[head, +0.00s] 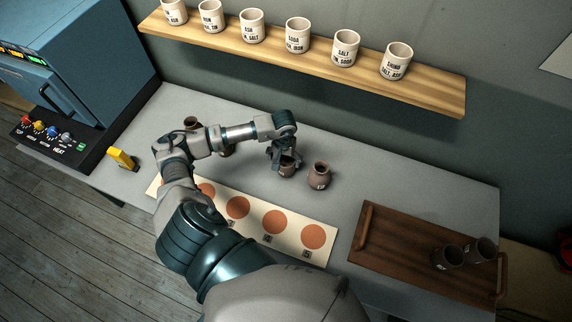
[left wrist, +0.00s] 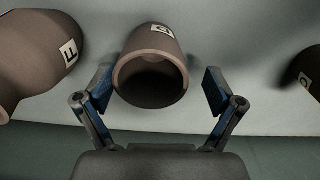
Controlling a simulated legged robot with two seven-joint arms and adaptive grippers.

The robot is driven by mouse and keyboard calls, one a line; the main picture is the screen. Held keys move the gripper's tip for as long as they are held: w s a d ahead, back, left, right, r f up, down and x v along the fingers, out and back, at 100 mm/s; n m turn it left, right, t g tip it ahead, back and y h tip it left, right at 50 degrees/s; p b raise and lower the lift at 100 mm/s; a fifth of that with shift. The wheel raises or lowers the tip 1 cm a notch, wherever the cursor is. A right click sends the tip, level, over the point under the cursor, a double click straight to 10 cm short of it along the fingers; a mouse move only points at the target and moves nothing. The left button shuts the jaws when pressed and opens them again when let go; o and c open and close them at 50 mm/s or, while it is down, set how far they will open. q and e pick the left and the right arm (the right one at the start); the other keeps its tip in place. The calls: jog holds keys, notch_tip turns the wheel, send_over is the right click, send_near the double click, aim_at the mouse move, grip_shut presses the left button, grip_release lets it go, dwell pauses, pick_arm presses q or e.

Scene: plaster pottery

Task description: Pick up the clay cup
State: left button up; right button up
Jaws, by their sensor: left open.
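A brown clay cup (head: 287,171) stands on the grey table near the middle in the head view. In the left wrist view the cup (left wrist: 150,86) shows its dark open mouth and a white letter label. My left gripper (head: 284,159) is open at the cup. Its two fingers are on either side of the cup in the left wrist view, with a small gap on each side. The fingers partly hide the cup in the head view. My right gripper is not in view.
A brown clay jar (head: 319,177) stands close right of the cup. Other clay vessels (head: 192,122) are partly hidden behind my left arm. A board with orange circles (head: 313,236) lies in front. A wooden tray (head: 394,242) with two cups is at right. A shelf (head: 220,40) holds white cups.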

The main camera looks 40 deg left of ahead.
aim_at(286, 165)
pick_arm(q)
jog(key=f, duration=0.2)
jog(key=d+f, duration=0.1)
jog(key=f, duration=0.1)
jog(key=shift+w+f+p, duration=0.2)
jog(key=shift+f+p, duration=0.05)
jog(key=shift+p, duration=0.15)
jog(key=shift+s+a, duration=0.1)
jog(key=c, duration=1.2)
